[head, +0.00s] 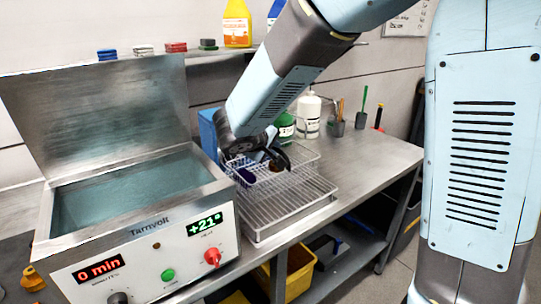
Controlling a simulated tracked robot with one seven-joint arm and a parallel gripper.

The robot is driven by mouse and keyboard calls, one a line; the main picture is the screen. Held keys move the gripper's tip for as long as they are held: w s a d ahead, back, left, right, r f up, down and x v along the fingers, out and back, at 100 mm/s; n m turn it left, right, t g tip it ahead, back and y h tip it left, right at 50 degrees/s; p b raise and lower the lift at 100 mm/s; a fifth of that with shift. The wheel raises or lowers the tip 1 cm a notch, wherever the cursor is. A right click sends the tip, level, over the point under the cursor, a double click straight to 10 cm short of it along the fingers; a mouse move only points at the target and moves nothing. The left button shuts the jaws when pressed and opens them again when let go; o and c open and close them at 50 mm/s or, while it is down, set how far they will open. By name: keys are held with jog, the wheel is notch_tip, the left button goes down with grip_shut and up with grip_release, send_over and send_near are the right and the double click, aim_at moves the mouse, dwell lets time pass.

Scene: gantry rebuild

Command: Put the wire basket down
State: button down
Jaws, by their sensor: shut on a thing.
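The wire basket (302,158) is a small metal mesh basket in the middle of the head view. It is over or on a wire drying rack (285,203) on the steel bench; I cannot tell whether it touches the rack. My gripper (268,160) is shut at the basket's left part, and the arm hides some of it. Small dark blue and brownish items (247,175) show inside the basket.
The Tarnvolt bath (140,225) stands at left with its lid raised and liquid inside. White and green bottles (309,116) stand behind the basket. A shelf with bottles runs along the wall.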

notch_tip(320, 180, down, 2)
jog(key=shift+f, duration=0.1)
jog(key=c, duration=1.1)
grip_release()
jog(key=shift+s, duration=0.1)
jog(key=v, duration=1.2)
jog(key=s+d+r+m+g, duration=0.1)
jog(key=s+d+m+g, duration=0.15)
jog(key=d, duration=0.65)
jog(key=s+d+r+m+g, duration=0.2)
jog(key=s+d, duration=0.1)
jog(key=d, duration=0.6)
jog(key=shift+s+d+r+m+y, duration=0.3)
jog(key=shift+s+d+m+y, duration=0.5)
jog(key=shift+s+d, duration=0.8)
jog(key=shift+s+d+r+m+y, duration=0.3)
jog(key=shift+s+d+m+y, duration=0.6)
jog(key=shift+s, duration=1.05)
jog(key=shift+s+d+r+m+y, duration=0.3)
jog(key=shift+s+d+m+y, duration=0.45)
jog(key=shift+s+d, duration=0.9)
